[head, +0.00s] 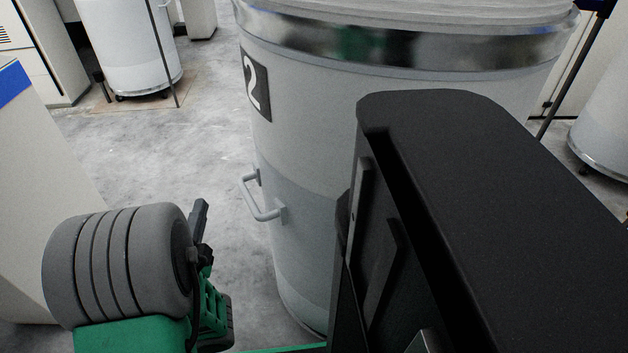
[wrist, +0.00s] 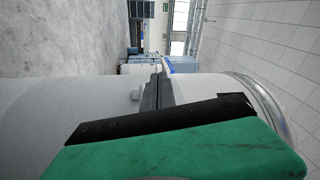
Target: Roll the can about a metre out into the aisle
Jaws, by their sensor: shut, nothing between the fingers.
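The can (head: 310,150) is a tall pale grey drum standing upright in front of me, with a shiny metal band near its top and a black "2" label. A pale bar handle (head: 262,198) sticks out from its left side. My gripper (head: 201,212) is at the lower left of the head view, left of the handle and apart from it in that picture. In the wrist view the fingers (wrist: 158,88) are shut and empty, in front of the can's wall (wrist: 60,120), which appears sideways. I cannot tell whether they touch the can. My dark body part hides the can's lower right.
Grey concrete floor (head: 190,150) is open left of the can. A pale machine casing (head: 40,190) stands close at the left edge. Another can (head: 125,45) stands on casters at the back left, and one (head: 603,125) at the right edge.

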